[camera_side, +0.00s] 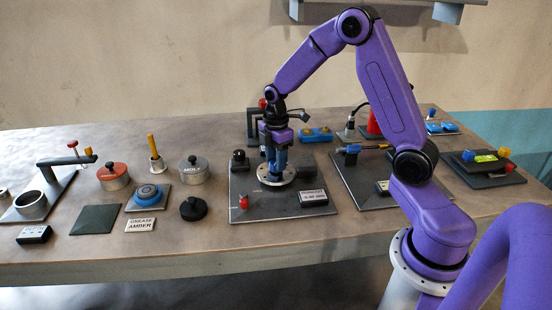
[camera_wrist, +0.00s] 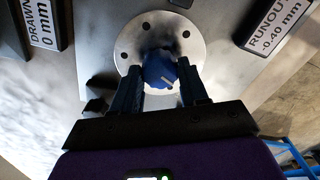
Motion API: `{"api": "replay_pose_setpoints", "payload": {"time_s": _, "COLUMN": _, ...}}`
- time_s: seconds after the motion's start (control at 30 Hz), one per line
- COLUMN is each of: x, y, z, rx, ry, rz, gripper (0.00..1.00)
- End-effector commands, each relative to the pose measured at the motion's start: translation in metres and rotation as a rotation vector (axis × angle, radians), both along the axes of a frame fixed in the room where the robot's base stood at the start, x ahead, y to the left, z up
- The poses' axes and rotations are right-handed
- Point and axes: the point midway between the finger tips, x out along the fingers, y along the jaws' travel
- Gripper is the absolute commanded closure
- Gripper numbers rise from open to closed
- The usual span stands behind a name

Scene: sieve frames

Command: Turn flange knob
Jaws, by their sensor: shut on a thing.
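The flange knob (camera_wrist: 160,68) is blue with a pale pointer mark and sits in the middle of a round silver flange (camera_wrist: 193,47) with several bolt holes. In the wrist view the mark points toward the lower right. My gripper (camera_wrist: 159,76) is shut on the knob, with one dark finger on each side. In the side view my gripper (camera_side: 277,168) reaches straight down over the flange (camera_side: 276,181), and its fingers mostly hide the knob there. The flange is on a grey plate (camera_side: 258,208) in the middle of the table.
A display (camera_wrist: 272,22) on the plate reads "RUNOUT -0.40 mm"; another (camera_wrist: 43,22) reads "DRAWN 0 mm". A red knob (camera_side: 244,202) is at the plate's front left and a black post (camera_side: 239,161) behind it. Lidded pots (camera_side: 194,170) stand left; another fixture plate (camera_side: 352,180) stands right.

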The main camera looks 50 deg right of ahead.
Motion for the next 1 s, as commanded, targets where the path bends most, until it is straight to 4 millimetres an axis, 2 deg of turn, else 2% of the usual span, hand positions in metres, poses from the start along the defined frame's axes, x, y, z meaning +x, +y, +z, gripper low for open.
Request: {"api": "replay_pose_setpoints", "payload": {"time_s": 1.0, "x": 0.0001, "y": -0.0003, "z": 0.0010, "rx": -0.001, "ry": -0.001, "rz": -0.963, "gripper": 0.87}}
